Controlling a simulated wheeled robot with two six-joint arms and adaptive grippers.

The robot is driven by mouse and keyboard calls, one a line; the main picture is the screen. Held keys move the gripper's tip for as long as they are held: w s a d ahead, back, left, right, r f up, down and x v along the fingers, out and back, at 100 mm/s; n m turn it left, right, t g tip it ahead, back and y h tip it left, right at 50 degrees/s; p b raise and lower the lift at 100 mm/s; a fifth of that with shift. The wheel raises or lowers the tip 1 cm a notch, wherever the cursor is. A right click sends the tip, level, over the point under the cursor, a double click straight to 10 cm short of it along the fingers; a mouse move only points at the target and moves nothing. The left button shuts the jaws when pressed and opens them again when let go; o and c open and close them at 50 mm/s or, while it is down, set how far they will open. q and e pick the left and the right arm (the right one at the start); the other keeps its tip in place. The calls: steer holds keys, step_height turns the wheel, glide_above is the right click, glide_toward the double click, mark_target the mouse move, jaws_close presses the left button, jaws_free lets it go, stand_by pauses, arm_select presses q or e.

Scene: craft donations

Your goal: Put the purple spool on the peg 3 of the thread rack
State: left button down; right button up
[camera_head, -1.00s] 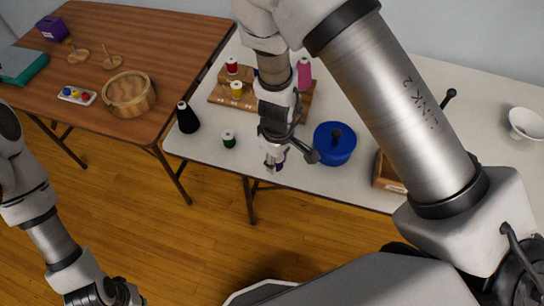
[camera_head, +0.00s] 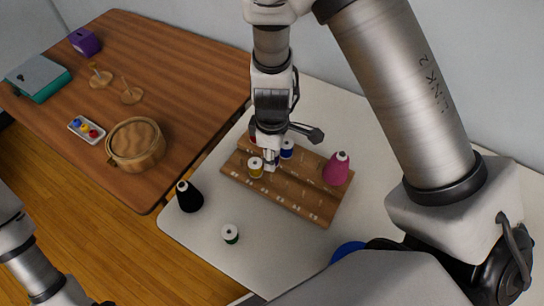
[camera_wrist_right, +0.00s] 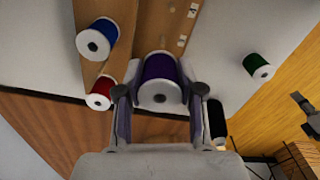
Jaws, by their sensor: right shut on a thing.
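My right gripper (camera_head: 270,163) is shut on the purple spool (camera_wrist_right: 160,80), which sits between both fingers in the right wrist view. It is over the left part of the wooden thread rack (camera_head: 290,200); I cannot tell whether the spool touches a peg. A pink cone (camera_head: 336,172) is at the rack's right end.
A black cone (camera_head: 188,198) and a green spool (camera_head: 230,234) stand on the white table (camera_head: 190,240) in front of the rack. A blue round thing (camera_head: 347,252) is partly hidden by my arm. A brown table (camera_head: 170,90) with a round wooden box (camera_head: 136,143) is at left.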

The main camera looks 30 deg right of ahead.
steer(key=shift+s+a, duration=0.15)
steer(key=shift+a, duration=0.05)
steer(key=shift+a+f+b, duration=0.1)
steer(key=shift+f+b, duration=0.1)
steer(key=shift+b, duration=0.15)
steer(key=f, duration=0.1)
steer(key=f+b, duration=0.2)
steer(key=shift+d, duration=0.25)
steer(key=shift+f, duration=0.25)
steer(key=shift+a, duration=0.1)
steer(key=shift+b, duration=0.65)
steer(key=shift+f, duration=0.15)
